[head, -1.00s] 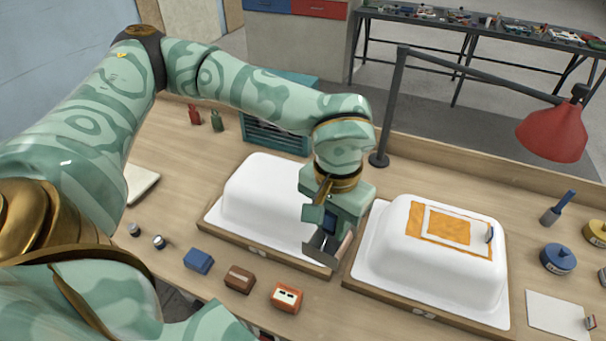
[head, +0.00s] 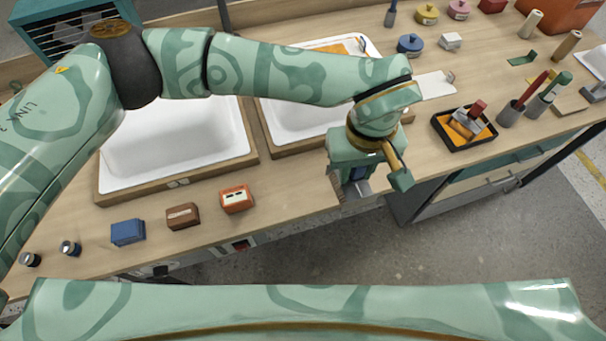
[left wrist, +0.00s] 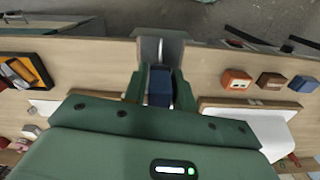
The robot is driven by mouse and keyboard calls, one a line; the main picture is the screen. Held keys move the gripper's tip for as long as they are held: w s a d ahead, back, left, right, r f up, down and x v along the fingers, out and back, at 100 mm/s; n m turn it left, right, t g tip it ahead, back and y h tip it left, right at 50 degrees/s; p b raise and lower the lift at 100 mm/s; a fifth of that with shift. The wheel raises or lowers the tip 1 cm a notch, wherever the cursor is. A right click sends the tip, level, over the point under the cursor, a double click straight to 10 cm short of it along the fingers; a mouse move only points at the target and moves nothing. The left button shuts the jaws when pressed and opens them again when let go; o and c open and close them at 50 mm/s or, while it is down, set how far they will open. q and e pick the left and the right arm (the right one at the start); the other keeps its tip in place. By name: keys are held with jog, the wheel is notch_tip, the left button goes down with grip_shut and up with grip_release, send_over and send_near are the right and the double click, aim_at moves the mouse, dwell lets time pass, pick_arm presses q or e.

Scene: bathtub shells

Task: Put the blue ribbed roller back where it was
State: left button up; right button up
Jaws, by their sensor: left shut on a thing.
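My left gripper (head: 356,186) is over the front edge of the bench, to the right of the second white shell. It is shut on the blue ribbed roller (head: 356,173), whose blue handle shows between the fingers. In the left wrist view the blue handle (left wrist: 159,88) sits between the fingers (left wrist: 158,92), with a grey metal part (left wrist: 150,48) beyond it. The ribs cannot be made out. My right gripper is not in view.
White shells (head: 175,145) and (head: 300,122) lie on wooden bases. Blue (head: 127,232), brown (head: 183,216) and orange (head: 236,199) blocks line the front. A black tray (head: 443,124) holds a red-handled tool. Dark cups (head: 510,116) hold handled tools. Bare bench lies between.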

pick_arm(q)
jog(key=w+a+f, duration=0.2)
jog(key=a+f, duration=0.1)
jog(key=f, duration=0.1)
jog(key=w+a+f+b, duration=0.1)
jog(key=w+a+f, duration=0.1)
jog(key=a+f, duration=0.1)
jog(key=w+a+f, duration=0.3)
jog(key=f, duration=0.2)
jog(key=shift+r, duration=0.15)
jog(key=o, duration=0.9)
jog(key=shift+f, duration=0.2)
jog(key=shift+s, duration=0.1)
